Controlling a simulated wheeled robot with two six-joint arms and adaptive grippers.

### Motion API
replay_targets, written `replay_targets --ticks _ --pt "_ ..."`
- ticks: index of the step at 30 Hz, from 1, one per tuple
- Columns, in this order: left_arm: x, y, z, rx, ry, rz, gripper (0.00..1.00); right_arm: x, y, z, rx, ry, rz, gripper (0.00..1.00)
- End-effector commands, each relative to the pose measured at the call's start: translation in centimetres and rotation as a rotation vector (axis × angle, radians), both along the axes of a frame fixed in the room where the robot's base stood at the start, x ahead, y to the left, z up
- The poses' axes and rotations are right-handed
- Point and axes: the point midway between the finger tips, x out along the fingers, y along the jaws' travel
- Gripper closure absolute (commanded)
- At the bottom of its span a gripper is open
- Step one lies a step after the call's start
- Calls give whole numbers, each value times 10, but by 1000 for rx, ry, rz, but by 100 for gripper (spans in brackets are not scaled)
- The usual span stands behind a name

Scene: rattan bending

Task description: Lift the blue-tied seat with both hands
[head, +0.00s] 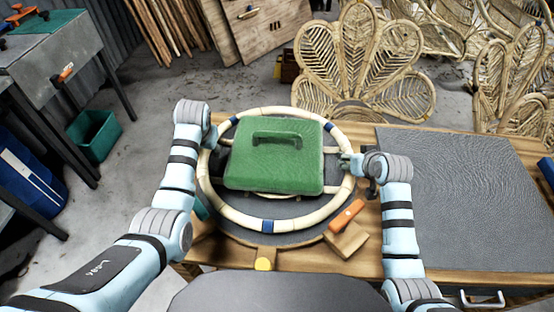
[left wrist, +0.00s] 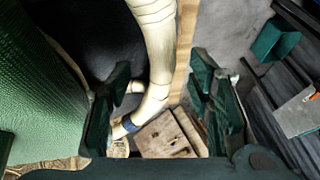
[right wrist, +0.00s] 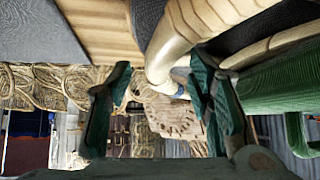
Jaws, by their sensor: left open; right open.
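The seat ring (head: 225,206) is a pale rattan hoop with blue ties, lying on a dark round plate (head: 290,238) on the table. A blue tie (head: 267,226) shows at its near side. My left gripper (head: 211,139) is open at the ring's left side; in the left wrist view the rattan (left wrist: 160,55) passes between its fingers (left wrist: 160,108). My right gripper (head: 353,162) is open at the right side; in the right wrist view the rattan (right wrist: 172,45) runs between its fingers (right wrist: 160,100). I cannot tell whether either touches the rattan.
A green block with a handle (head: 265,170) sits inside the ring, over its crossbars. An orange-handled tool (head: 346,214) and a wooden block (head: 346,241) lie at the near right. A grey mat (head: 460,200) covers the table's right. Rattan chair backs (head: 365,55) stand behind.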

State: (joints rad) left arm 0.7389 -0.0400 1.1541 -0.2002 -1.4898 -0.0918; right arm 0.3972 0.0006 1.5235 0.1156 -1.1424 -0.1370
Motion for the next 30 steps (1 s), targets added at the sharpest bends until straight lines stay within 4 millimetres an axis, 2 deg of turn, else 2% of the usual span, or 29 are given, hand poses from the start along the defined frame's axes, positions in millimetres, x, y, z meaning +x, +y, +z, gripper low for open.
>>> replay_targets --ticks 3,7,18,27,30 --pt "7 4 -18 1 3 1 53 13 2 -14 1 3 0 53" --pt "13 6 -30 1 2 1 53 23 4 -24 1 2 0 53" --pt "15 7 -36 1 0 1 53 27 5 -28 1 0 1 53" --pt "15 7 -35 1 0 1 100 27 4 -28 0 1 0 100" --pt "15 7 -35 1 0 2 100 27 4 -28 -2 1 0 100"
